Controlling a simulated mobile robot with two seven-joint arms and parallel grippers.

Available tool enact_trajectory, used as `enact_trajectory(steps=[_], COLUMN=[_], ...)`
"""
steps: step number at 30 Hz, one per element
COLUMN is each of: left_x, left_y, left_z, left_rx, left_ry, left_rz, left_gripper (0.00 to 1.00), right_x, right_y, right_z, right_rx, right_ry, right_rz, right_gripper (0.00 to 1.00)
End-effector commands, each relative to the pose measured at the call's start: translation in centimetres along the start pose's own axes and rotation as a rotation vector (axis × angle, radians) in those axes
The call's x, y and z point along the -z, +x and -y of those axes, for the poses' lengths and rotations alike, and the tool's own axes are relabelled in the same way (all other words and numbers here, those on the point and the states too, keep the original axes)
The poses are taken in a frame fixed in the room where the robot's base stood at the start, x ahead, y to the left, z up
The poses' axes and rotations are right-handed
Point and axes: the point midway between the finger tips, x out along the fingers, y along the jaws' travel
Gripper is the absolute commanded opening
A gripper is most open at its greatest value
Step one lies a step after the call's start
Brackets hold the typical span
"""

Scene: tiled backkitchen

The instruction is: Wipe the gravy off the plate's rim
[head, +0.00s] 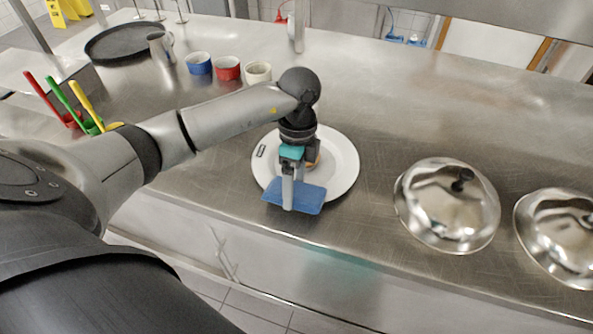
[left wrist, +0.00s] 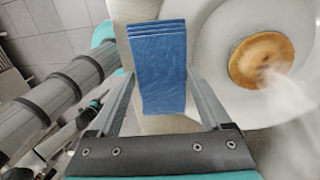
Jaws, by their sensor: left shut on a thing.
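The white plate (head: 343,163) lies on the steel counter, partly hidden by my left arm and gripper. A small dark mark (head: 261,151) shows on its left rim; I cannot tell whether it is gravy. My left gripper (head: 289,197) is shut on a folded blue cloth (head: 309,197) at the plate's near edge. I cannot tell whether the cloth touches the rim. In the left wrist view the cloth (left wrist: 158,60) sits between the fingers, left of the plate (left wrist: 213,75). A round brown food (left wrist: 250,65) lies in the plate's middle, with a whitish haze over part of it.
Two shiny domed lids (head: 430,215) (head: 560,240) stand to the right. Blue (head: 199,64), red (head: 228,69) and cream (head: 258,73) cups, a metal jug (head: 161,48) and a dark round tray (head: 122,42) stand behind. Coloured-handled tools (head: 57,97) are at left. The counter behind the lids is clear.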

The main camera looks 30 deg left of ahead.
Motion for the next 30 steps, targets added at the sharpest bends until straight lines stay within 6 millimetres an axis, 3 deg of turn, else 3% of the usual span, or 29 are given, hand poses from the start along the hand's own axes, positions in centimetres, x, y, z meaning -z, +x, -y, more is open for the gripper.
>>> enact_trajectory(steps=[10, 22, 30], left_x=[0.1, -0.2, -0.3], left_y=[0.1, 0.5, 0.4], left_z=[-0.8, 2.3, 2.8], left_rx=[0.0, 0.002, -0.001], left_ry=[-0.001, -0.002, -0.001], left_rz=[0.0, -0.001, 0.001], left_gripper=[0.37, 0.37, 0.37], right_x=[0.1, 0.0, -0.1], right_y=[-1.3, 0.6, 0.7], right_z=[0.0, 0.1, 0.1], right_rx=[0.0, 0.001, 0.001], right_ry=[-0.001, -0.001, -0.001], right_rz=[0.0, 0.0, 0.0], right_gripper=[0.5, 0.5, 0.5])
